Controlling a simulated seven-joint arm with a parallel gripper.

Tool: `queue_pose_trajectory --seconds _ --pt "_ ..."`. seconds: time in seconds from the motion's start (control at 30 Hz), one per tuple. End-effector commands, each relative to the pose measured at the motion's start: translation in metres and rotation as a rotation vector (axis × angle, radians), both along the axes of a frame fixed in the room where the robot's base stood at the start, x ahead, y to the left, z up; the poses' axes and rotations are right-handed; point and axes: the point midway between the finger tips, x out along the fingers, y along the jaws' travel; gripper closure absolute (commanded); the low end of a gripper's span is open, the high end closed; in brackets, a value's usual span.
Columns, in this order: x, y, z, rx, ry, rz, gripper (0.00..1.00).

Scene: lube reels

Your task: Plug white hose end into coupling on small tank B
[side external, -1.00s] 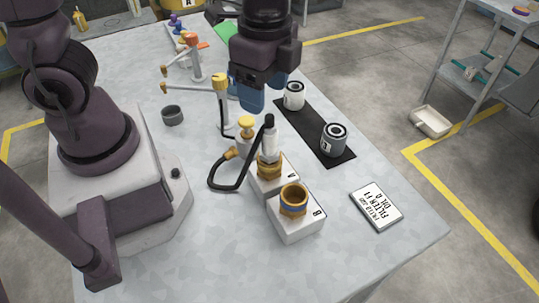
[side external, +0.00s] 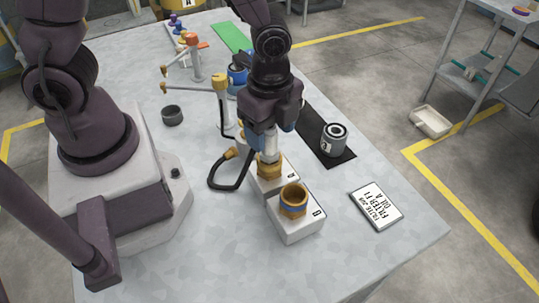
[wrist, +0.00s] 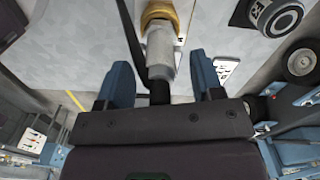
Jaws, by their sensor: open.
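The white hose end (side external: 270,145) stands upright in the brass coupling (side external: 269,167) on small tank A (side external: 272,185). Its black hose (side external: 240,180) loops to the left. Small tank B (side external: 298,230) stands just in front, its brass coupling (side external: 294,198) with a blue band empty and facing up. My gripper (side external: 281,128) is low over tank A, pointing down. In the wrist view, my open gripper (wrist: 160,82) has one blue finger on each side of the white hose end (wrist: 160,52), with visible gaps. The arm partly hides the hose end in the side view.
A grey canister (side external: 334,140) stands on a black mat (side external: 338,157) to the right. A white label card (side external: 376,205) lies near the right edge. The front table area is clear.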

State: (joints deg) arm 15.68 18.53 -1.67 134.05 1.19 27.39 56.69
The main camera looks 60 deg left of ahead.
Motion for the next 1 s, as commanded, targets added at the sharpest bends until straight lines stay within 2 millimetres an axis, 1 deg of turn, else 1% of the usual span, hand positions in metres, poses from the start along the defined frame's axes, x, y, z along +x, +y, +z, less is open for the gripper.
queue_pose_trajectory --seconds 0.03,0.1,0.2,0.3,0.5,0.53,0.57,0.6,0.67,0.7,0.8,1.0 --pt "-0.002 0.002 -0.010 0.002 0.008 0.001 0.39" --pt "-0.002 0.004 -0.021 0.002 0.008 -0.001 0.39" --pt "-0.001 0.003 -0.032 0.001 0.004 -0.001 0.39" --pt "-0.001 0.003 -0.037 0.000 0.002 0.000 0.39" --pt "0.000 0.003 -0.037 0.000 0.000 0.000 0.39" --pt "0.000 0.003 -0.037 0.000 0.000 0.000 0.42" --pt "0.000 0.003 -0.037 0.000 0.000 0.000 0.49" --pt "0.000 0.003 -0.037 0.000 0.000 0.000 0.58" --pt "0.000 0.003 -0.037 0.000 0.000 0.000 0.72" --pt "0.000 0.003 -0.037 0.000 0.000 0.000 0.81" --pt "0.000 0.003 -0.037 0.000 0.001 0.000 1.00" --pt "0.000 0.003 -0.036 0.000 0.000 0.000 1.00"
